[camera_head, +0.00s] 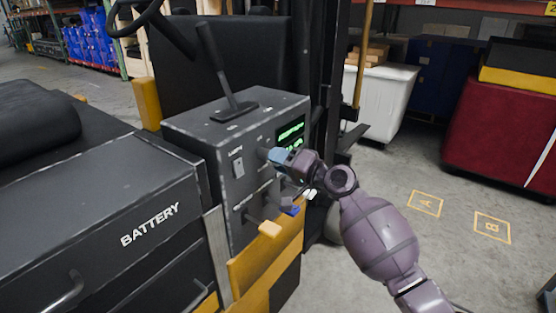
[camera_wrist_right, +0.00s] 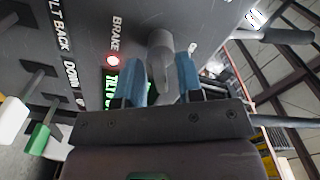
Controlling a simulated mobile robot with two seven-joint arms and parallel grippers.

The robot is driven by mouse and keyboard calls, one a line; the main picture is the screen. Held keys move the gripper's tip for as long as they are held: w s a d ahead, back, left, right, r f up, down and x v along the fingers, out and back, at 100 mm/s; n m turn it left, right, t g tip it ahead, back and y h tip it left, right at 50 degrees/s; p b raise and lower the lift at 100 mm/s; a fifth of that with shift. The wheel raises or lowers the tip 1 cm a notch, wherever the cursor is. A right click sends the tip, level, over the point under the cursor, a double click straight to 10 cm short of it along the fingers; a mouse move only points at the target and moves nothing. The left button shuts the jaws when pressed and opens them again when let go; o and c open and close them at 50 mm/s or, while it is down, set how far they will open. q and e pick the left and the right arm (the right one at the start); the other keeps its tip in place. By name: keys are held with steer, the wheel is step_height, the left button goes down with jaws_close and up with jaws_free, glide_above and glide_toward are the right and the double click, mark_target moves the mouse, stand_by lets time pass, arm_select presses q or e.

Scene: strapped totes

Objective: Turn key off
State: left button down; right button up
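The dark grey control box (camera_head: 236,140) of a forklift carries a lever, switches and a green-lit display. In the right wrist view, the blue finger pads of the gripper (camera_wrist_right: 160,75) stand on both sides of a grey rounded key or knob (camera_wrist_right: 160,55) that juts from the panel. The pads look very close to it; I cannot tell whether both press on it. In the head view the gripper hides this part. My left gripper is out of view.
A red lamp (camera_wrist_right: 113,60) labelled BRAKE glows beside the knob. Levers with white and green tips (camera_wrist_right: 38,139) jut out nearby; a yellow-tipped lever (camera_head: 270,229) stands below the gripper. The black mast (camera_head: 326,80) rises behind. Floor on the right is clear.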

steer(key=shift+w+a, duration=0.15)
steer(key=shift+a, duration=0.15)
jaws_close()
